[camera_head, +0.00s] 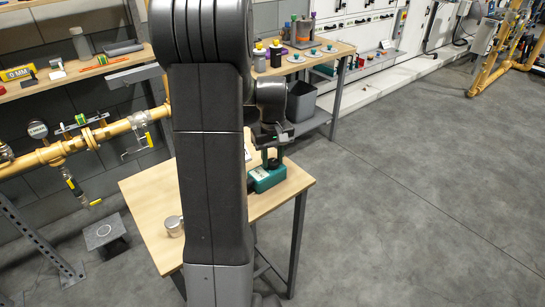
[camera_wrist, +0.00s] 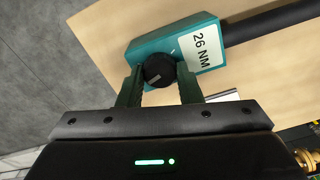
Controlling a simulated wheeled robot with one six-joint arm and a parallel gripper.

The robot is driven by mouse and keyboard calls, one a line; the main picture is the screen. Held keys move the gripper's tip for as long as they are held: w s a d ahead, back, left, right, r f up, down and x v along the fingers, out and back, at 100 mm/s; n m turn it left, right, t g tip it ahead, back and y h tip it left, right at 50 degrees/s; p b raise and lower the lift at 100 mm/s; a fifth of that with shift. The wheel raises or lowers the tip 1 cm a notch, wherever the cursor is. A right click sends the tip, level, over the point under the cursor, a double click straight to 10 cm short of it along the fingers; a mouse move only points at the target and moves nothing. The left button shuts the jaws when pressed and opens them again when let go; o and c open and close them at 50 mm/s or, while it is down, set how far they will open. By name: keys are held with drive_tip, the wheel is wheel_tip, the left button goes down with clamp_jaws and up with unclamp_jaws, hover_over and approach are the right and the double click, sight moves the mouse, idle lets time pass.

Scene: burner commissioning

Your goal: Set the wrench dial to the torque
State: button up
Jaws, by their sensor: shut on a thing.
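The wrench is a teal box (camera_wrist: 150,47) with a black handle (camera_wrist: 270,22) going off to the right, on the light wood table. Its label (camera_wrist: 200,53) reads "26 NM". A round black dial (camera_wrist: 159,70) with a pale mark sits at the box's near edge. My gripper (camera_wrist: 158,78) has its two dark green fingers on either side of the dial and is shut on it. In the head view the teal wrench box (camera_head: 267,178) sits on the small table (camera_head: 295,184), with my gripper (camera_head: 270,152) above it, partly hidden by my arm.
A metal cup (camera_head: 174,225) stands at the table's left side. Behind are a yellow gas pipe (camera_head: 95,138) with a gauge (camera_head: 37,130), and a bench (camera_head: 335,50) with bottles and small parts. A grey bin (camera_head: 301,102) stands below it. The floor at right is clear.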

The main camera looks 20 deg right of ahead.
sight(273, 161)
drive_tip(key=m, duration=0.4)
drive_tip(key=shift+m, duration=2.6)
drive_tip(key=o, duration=1)
drive_tip(key=shift+r, duration=0.1)
wheel_tip(273, 161, up, 14)
drive_tip(key=shift+f, duration=0.15)
